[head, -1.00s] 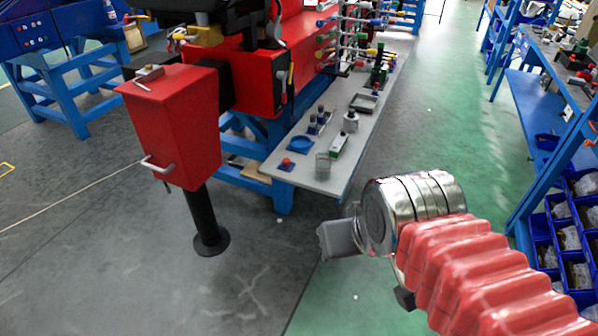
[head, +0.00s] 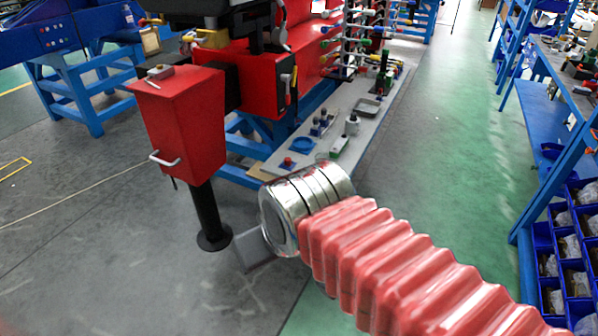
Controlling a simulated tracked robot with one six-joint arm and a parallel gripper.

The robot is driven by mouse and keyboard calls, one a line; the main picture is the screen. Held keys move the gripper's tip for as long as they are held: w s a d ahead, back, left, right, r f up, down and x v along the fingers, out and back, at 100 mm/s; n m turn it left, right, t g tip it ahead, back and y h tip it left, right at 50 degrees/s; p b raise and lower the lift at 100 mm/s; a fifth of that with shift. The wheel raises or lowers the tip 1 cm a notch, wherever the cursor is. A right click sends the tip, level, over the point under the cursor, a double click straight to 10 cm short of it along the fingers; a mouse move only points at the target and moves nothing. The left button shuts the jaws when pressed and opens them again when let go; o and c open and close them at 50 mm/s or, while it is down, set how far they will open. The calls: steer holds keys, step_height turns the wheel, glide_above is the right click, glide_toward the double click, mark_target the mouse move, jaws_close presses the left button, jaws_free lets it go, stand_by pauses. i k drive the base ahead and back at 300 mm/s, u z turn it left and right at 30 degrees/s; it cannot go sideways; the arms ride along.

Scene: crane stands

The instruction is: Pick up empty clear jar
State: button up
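The clear jar (head: 322,157) stands near the front end of the grey bench top (head: 268,168). Only its upper part shows in the head view; the silver wrist of my arm covers the rest. My gripper (head: 254,252) is the grey part at the end of the arm, lower left of the jar in the picture and apart from it. It appears over the floor in front of the bench. Its fingers are not clearly seen, and nothing visible is held.
Near the jar are a red-topped item (head: 287,162), a blue dish (head: 302,144), a green-and-white box (head: 340,146), a white bottle (head: 352,124) and a dark tray (head: 367,107). A red cabinet on a black post (head: 183,125) stands left. Open floor lies right of the bench.

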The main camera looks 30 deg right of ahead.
mark_target(320, 156)
steer(key=u, duration=0.1)
steer(key=i, duration=1.5)
steer(key=u, duration=0.05)
